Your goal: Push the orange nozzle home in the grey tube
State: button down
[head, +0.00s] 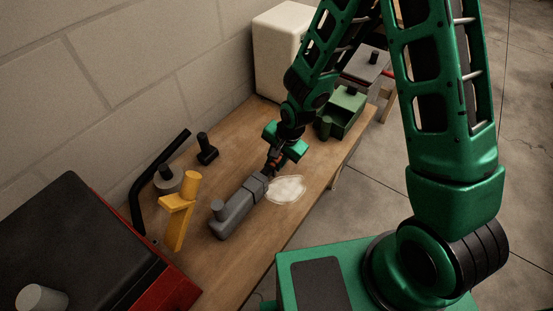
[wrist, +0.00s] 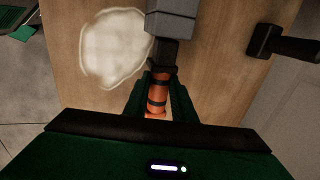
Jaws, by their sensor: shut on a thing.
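The grey tube (head: 236,208) lies on the wooden bench, and its near end shows at the top of the wrist view (wrist: 171,20). The orange nozzle (wrist: 157,94), with dark bands, sits between the fingers of my gripper (wrist: 159,100) and lines up roughly with the tube. A dark section joins the nozzle's front to the tube's end; how deep it sits I cannot tell. In the head view my gripper (head: 274,160) is at the tube's far end and mostly hides the nozzle. It is shut on the nozzle.
A pale flat patch (head: 287,189) lies beside the tube. A yellow bracket-like piece (head: 176,222), a black bent rod (head: 150,176) and a black knobbed block (head: 207,152) stand to the left.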

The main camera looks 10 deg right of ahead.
jog(key=shift+s+a, duration=0.95)
jog(key=shift+s, duration=0.05)
jog(key=c, duration=1.4)
grip_release()
jog(key=shift+r, duration=0.15)
jog(key=v, duration=1)
jog(key=shift+r, duration=0.2)
